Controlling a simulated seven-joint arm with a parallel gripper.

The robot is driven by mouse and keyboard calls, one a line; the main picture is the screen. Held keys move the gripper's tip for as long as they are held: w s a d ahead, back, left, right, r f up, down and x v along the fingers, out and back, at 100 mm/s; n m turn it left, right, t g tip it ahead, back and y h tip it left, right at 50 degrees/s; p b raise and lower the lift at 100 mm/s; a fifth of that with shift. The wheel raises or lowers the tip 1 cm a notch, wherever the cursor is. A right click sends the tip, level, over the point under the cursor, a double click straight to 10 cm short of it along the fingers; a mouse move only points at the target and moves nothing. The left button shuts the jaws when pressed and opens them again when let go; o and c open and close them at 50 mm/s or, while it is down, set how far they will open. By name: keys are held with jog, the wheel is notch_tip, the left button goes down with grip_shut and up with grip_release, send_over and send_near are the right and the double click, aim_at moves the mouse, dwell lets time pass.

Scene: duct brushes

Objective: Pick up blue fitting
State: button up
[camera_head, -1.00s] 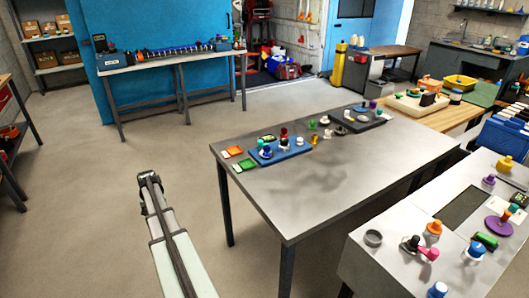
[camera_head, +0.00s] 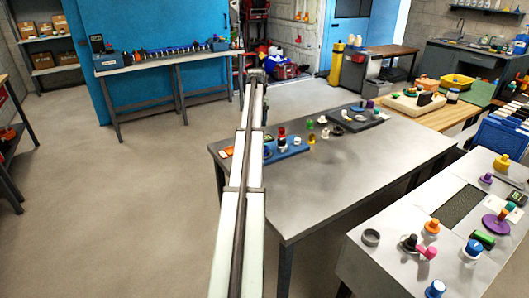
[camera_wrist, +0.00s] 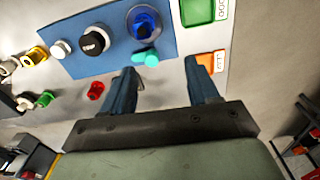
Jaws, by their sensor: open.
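The blue fitting (camera_wrist: 144,22) sits upright on the blue board (camera_wrist: 80,66), at the top middle of the wrist view. A part of it shows beside my arm in the head view (camera_head: 267,152). My gripper (camera_wrist: 161,66) is open and empty, its two fingers apart over the board's near edge and the grey tabletop. The fitting lies beyond the fingertips, slightly left of the middle between them. A teal piece (camera_wrist: 148,58) lies next to it, near the left fingertip. In the head view, my arm hides the left part of the board.
A black-and-white fitting (camera_wrist: 95,40) and a white piece (camera_wrist: 61,48) stand on the board. A red piece (camera_wrist: 95,91) lies left of my gripper. A green tray (camera_wrist: 198,11) and an orange tray (camera_wrist: 206,64) lie to the right. Bare tabletop (camera_head: 340,185) is at the front right.

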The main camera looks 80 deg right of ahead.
jog(key=s+r, duration=0.2)
jog(key=s, duration=0.1)
send_over(266, 146)
jog(key=shift+n, duration=0.3)
notch_tip(266, 146, down, 8)
jog(key=shift+w+d+f, duration=0.15)
jog(key=shift+f, duration=0.1)
jog(key=shift+w+a+f, duration=0.1)
jog(key=shift+f, duration=1.2)
jog(key=shift+w+a+f, duration=0.1)
jog(key=shift+f, duration=1.2)
jog(key=shift+c, duration=0.3)
grip_shut()
